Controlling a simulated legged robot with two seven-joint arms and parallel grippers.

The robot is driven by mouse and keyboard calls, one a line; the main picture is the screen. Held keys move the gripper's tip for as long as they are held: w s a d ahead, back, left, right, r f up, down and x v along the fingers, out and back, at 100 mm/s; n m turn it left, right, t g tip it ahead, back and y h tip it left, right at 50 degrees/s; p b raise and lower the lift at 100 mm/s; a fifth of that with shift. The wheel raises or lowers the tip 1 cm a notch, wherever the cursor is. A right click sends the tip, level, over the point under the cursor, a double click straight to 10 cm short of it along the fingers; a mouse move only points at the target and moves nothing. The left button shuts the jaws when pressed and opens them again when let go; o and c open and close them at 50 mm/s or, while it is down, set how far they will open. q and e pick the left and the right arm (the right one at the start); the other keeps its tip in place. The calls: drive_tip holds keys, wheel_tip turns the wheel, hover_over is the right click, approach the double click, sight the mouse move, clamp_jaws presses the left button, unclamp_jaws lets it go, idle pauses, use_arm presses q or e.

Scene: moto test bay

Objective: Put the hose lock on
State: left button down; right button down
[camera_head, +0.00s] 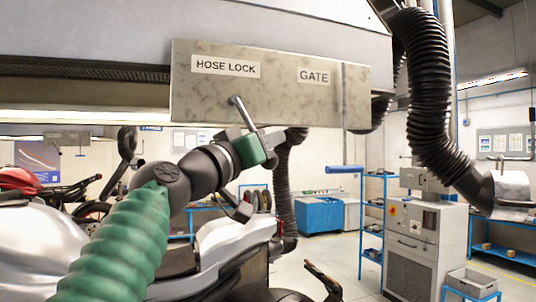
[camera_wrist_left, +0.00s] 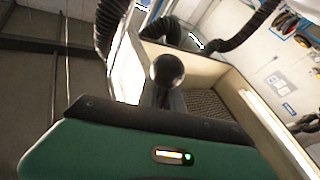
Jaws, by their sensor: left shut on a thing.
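The hose lock lever (camera_head: 242,112) is a short metal rod, tilted in the picture, in front of the panel (camera_head: 352,100) below the label HOSE LOCK (camera_head: 226,67). My left gripper (camera_head: 268,139), with a green body, is shut on the lever; its fingers hide part of the rod. In the left wrist view a dark, shiny round knob (camera_wrist_left: 167,70) shows just past the green gripper housing (camera_wrist_left: 150,150). The lever's far end and its mount are hard to make out. My right gripper is not in view.
A GATE label (camera_head: 313,76) is on the panel's right, with a blue handle (camera_head: 345,169) below. A black corrugated hose (camera_head: 430,95) hangs at the right. A motorcycle (camera_head: 235,240) stands below my arm. A grey cabinet (camera_head: 412,245) and blue shelves (camera_head: 373,215) stand behind.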

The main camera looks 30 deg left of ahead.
use_arm(q)
drive_tip(key=c, duration=1.5)
unclamp_jaws()
drive_tip(key=shift+s+f+b, duration=0.25)
drive_tip(key=shift+s+b, duration=0.05)
drive_tip(key=shift+b, duration=0.1)
drive_tip(key=b+v, duration=0.9)
drive_tip(key=v, duration=0.7)
